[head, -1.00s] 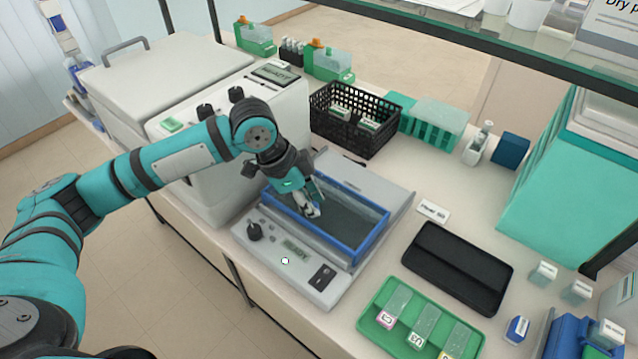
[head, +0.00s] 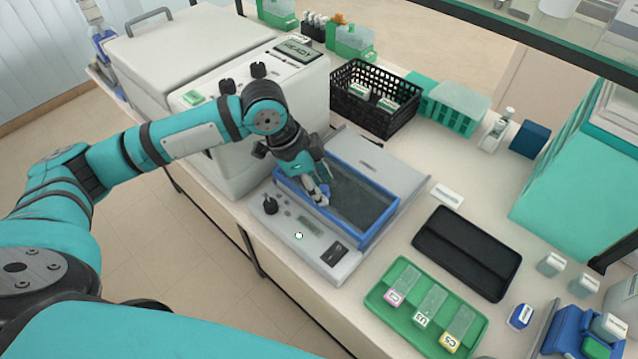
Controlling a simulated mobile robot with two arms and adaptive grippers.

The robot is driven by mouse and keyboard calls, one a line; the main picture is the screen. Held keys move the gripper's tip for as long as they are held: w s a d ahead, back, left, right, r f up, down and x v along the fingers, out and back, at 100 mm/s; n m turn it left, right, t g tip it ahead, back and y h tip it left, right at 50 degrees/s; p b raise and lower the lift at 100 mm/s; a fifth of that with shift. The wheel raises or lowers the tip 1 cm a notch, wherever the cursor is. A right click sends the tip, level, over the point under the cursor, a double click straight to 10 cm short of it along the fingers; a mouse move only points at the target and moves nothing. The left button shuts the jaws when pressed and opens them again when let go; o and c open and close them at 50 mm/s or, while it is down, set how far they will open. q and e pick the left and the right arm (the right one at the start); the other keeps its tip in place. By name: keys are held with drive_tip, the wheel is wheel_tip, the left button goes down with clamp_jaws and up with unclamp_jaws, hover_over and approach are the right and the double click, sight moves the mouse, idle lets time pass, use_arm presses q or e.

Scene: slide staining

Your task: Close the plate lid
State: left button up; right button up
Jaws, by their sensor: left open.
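The plate device (head: 345,258) is a low grey unit on the bench with knobs, a small display and a dark switch on its front panel. A blue rectangular frame (head: 385,228) surrounds its dark grey sunken surface (head: 352,206), which lies uncovered. A flat light grey panel (head: 378,160) lies behind the frame; I cannot tell whether it is the lid. My left gripper (head: 320,198) is open, pointing down at the front left part of the blue frame. I cannot tell whether its fingers touch the frame. My right gripper is not in view.
A white machine (head: 265,110) stands close on the left. A black basket (head: 372,98) and a teal rack (head: 452,106) are behind. A black tray (head: 467,252) and a green slide tray (head: 425,305) lie to the right. Free bench lies between the plate and the teal rack.

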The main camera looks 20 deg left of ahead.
use_arm(q)
drive_tip(key=v, duration=1.1)
drive_tip(key=shift+s+a+r, duration=0.2)
drive_tip(key=shift+r, duration=0.15)
